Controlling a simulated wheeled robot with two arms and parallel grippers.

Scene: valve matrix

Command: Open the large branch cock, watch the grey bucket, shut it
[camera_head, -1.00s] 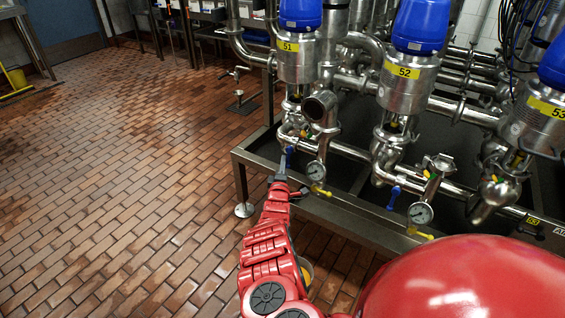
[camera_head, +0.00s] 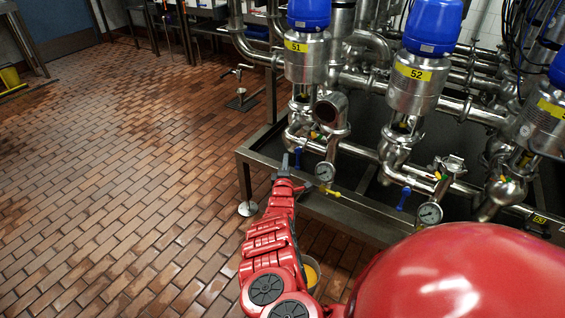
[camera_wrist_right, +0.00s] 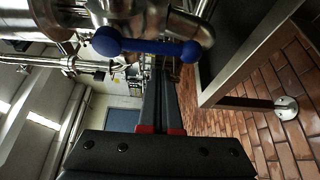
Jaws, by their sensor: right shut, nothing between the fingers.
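The blue cock handle (camera_head: 297,158) hangs below the pipe under valve 51 in the head view. It shows as a blue lever with rounded ends (camera_wrist_right: 150,48) in the right wrist view. My right gripper (camera_head: 285,162) is shut and empty, just left of this handle; I cannot tell whether they touch. Its dark fingers (camera_wrist_right: 162,90) also show together in the wrist view, below the lever in the picture. A grey bucket (camera_head: 318,266) with yellow inside stands low beside my right arm, which partly hides it. My left gripper is out of view.
A second blue handle (camera_head: 403,199) hangs under valve 52 (camera_head: 413,75). The steel frame (camera_head: 262,163) edges the pipework. The tiled floor (camera_head: 130,190) at left is open.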

